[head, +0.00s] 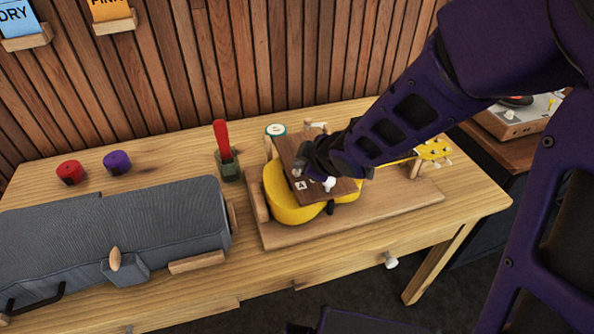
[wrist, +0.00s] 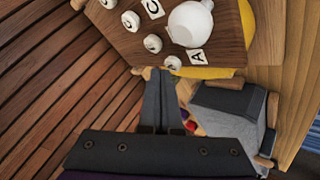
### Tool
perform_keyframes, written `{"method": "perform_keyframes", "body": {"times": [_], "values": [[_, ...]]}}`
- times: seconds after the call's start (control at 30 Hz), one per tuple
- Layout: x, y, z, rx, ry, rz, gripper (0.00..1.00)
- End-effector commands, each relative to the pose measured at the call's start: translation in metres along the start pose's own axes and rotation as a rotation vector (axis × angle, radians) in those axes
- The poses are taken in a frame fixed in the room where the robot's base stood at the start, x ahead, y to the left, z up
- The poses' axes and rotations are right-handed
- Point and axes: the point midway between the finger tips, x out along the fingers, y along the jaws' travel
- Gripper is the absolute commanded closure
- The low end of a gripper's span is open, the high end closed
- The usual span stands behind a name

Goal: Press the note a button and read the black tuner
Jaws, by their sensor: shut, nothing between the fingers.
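A brown board (head: 345,188) with round white buttons and letter tags lies over the yellow ukulele (head: 290,203). The A tag (head: 300,185) also shows in the wrist view (wrist: 197,57), with a white button (wrist: 172,62) beside it. My gripper (wrist: 162,72) is shut and empty, its tips close to that button; I cannot tell whether they touch.
A white knob (wrist: 190,22) stands on the board near the A tag. A red-handled tool (head: 222,140), a teal-rimmed round item (head: 276,130), red (head: 70,172) and purple (head: 117,162) pieces and a grey case (head: 120,235) are on the table. The slatted wall is behind.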

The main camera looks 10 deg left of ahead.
Motion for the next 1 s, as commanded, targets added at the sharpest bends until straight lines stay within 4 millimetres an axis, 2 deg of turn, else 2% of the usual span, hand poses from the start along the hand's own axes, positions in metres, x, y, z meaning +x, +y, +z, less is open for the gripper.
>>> {"method": "perform_keyframes", "body": {"times": [1.0], "values": [[0.0073,-0.0054,0.0054,0.0,0.0,0.0,1.0]]}}
